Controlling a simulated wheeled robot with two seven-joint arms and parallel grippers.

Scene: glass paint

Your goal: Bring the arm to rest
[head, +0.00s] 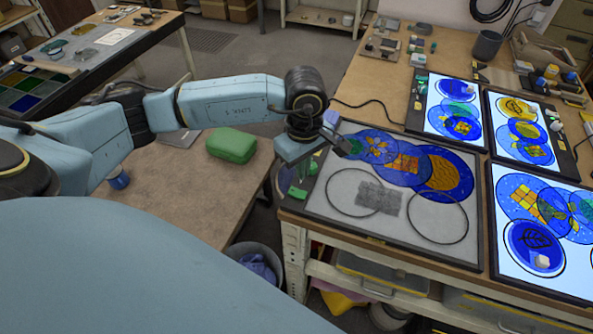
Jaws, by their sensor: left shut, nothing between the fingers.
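My left arm reaches in from the left in the head view and ends in my left gripper (343,147). The gripper is shut and empty, over the upper left part of a grey panel (318,205) on the workbench. Blue painted round glass pieces (445,172) overlap along the panel's upper part, close to the gripper tip. I cannot tell whether the tip touches anything. Two empty dark rings (437,217) and a grey mesh patch (379,197) lie lower on the panel. My right gripper is out of view.
Lit panels with blue and yellow glass (453,107) lie on the right of the bench. A green case (231,145) sits on a low brown table (165,188) at left. A bin (254,262) stands between table and bench. A dark cup (487,45) stands at the back.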

